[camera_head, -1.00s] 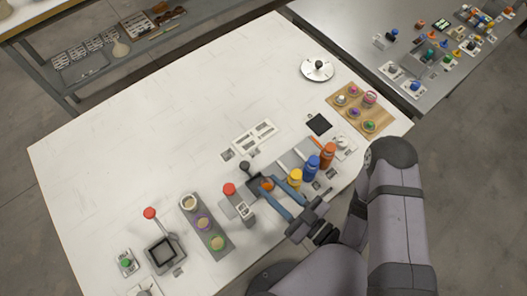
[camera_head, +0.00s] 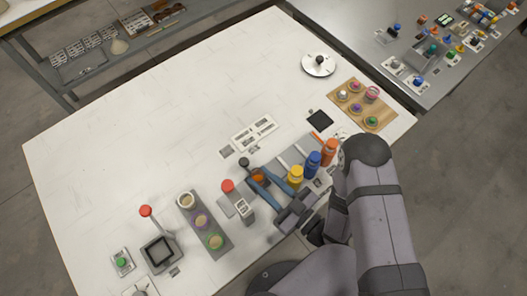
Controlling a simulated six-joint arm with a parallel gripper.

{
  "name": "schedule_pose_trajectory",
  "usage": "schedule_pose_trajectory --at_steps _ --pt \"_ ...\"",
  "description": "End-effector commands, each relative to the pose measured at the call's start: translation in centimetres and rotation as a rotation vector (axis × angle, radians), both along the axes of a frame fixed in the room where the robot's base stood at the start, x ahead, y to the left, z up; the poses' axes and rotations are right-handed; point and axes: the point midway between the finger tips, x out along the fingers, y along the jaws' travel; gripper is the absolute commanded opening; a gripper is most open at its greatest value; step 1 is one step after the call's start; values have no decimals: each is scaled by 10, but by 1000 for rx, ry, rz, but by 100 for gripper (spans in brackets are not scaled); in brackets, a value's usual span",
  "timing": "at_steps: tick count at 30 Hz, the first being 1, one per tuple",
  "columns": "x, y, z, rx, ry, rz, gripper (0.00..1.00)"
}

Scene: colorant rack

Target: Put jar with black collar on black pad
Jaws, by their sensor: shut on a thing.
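The black pad (camera_head: 320,120) lies flat on the white table, right of centre, with nothing on it. My gripper (camera_head: 259,177) reaches in from the lower right, with two blue fingers at the left end of the colorant rack. It is shut on a small jar with orange-brown contents (camera_head: 258,174). The fingers hide part of the jar, and its collar is too small to make out clearly. The jar is left of and nearer than the pad.
Yellow (camera_head: 295,177), blue (camera_head: 313,164) and orange (camera_head: 329,151) bottles stand along the rack just right of my gripper. A black knob (camera_head: 244,162) and a red-topped device (camera_head: 228,186) are close on the left. A wooden tray (camera_head: 383,117) lies right of the pad.

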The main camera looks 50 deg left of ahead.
Motion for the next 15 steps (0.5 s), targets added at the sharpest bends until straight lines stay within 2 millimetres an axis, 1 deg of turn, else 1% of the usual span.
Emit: schedule_pose_trajectory --at_steps 8,14,15 --pt "0 0 0 1 0 0 4" --pt "0 0 -6 0 0 1 4" --pt "0 0 -4 0 0 1 38"
